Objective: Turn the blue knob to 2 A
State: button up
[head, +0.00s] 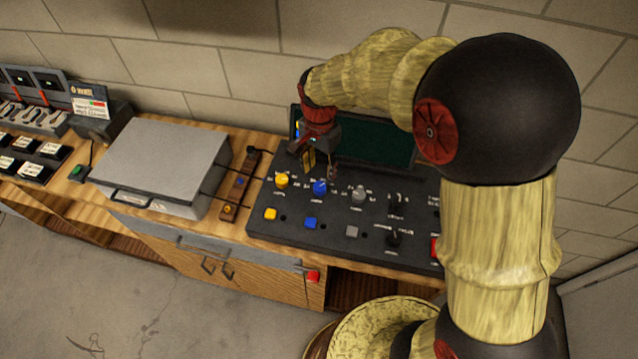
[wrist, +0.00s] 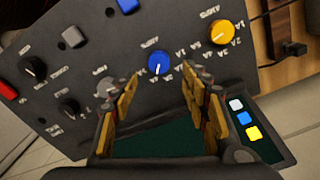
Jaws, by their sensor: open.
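The blue knob (head: 320,187) is on the dark control panel (head: 262,226), between a yellow knob (head: 282,180) and a grey knob (head: 359,193). In the wrist view the blue knob (wrist: 160,63) has a white pointer line and small labels around it; its exact setting is too small to read surely. My gripper (head: 318,165) is above the back part of the panel, behind the blue knob in the head view. In the wrist view its yellow fingers (wrist: 160,95) are apart, with nothing between them, and the blue knob shows just beyond the fingertips, apart from them.
Yellow (head: 270,214), blue (head: 310,223) and grey (head: 352,231) square buttons line the panel's front. Black knobs and switches are to the right. A dark green screen (head: 375,142) stands behind. A grey box (head: 160,160) and a wooden strip (head: 237,188) are to the left.

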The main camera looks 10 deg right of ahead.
aim_at(320, 186)
notch_tip(320, 186, down, 8)
jog(key=shift+s+r+b, duration=0.1)
jog(key=shift+b, duration=0.65)
jog(key=c, duration=0.3)
jog(key=c, duration=0.8)
jog(key=shift+c, duration=0.3)
